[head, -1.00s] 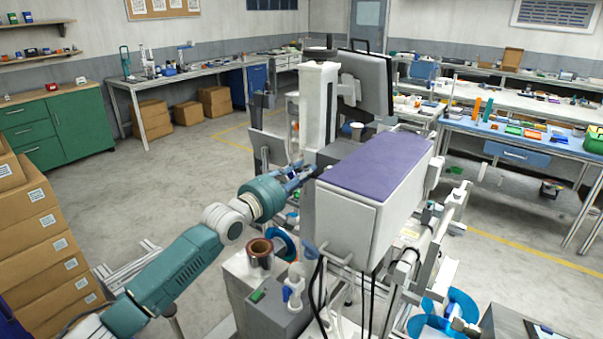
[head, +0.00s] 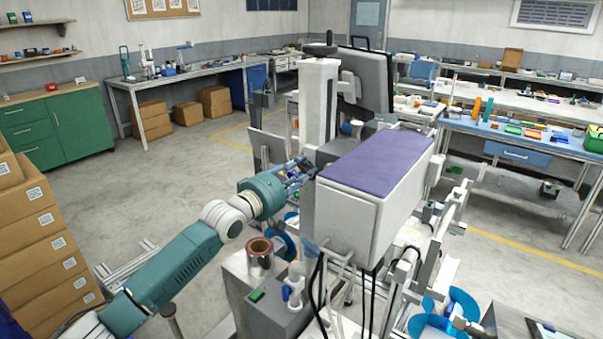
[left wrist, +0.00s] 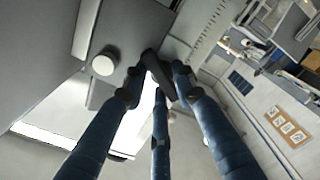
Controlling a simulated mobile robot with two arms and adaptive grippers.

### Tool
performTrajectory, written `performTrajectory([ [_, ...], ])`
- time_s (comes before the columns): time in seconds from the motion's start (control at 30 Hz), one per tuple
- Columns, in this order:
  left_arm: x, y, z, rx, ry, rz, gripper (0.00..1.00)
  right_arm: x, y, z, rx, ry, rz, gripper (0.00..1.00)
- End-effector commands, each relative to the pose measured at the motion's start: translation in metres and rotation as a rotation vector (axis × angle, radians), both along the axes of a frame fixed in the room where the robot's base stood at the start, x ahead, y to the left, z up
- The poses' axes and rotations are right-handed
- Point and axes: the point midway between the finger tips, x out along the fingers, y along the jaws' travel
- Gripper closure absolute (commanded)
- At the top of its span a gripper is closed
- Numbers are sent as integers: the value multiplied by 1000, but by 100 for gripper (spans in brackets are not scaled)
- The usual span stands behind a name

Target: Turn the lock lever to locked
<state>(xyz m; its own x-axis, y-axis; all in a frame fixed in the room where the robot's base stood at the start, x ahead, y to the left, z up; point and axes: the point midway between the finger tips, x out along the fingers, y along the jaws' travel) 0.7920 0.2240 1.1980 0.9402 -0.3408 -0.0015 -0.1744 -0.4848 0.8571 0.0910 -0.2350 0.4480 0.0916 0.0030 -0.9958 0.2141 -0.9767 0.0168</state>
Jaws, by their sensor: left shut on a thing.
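A dark, short lever (left wrist: 156,68), which appears to be the lock lever, is beside a grey machine body in the left wrist view. My left gripper (left wrist: 158,80) has its blue fingers closed around this lever. In the head view my left gripper (head: 297,172) reaches in beside the white machine housing (head: 345,220) with the purple top, near the foot of the white column (head: 318,105). The lever itself is hidden there, and its exact angle cannot be told. My right gripper is not seen.
A pale round knob (left wrist: 104,63) sits close to the left fingers. Stacked cartons (head: 40,240) stand at the left. Open floor lies behind the arm.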

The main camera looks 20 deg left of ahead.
Motion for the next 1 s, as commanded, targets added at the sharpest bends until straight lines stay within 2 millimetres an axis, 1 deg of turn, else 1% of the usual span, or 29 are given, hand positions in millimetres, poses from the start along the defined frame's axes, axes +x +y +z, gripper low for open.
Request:
performTrajectory([
  [0.03,0,-1,3,40,-22,-1,99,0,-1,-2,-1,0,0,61],
  [0.7,-1,-3,1,634,-238,-1,99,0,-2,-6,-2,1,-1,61],
  [1.0,-1,-4,0,842,-313,-2,99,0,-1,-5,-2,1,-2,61],
])
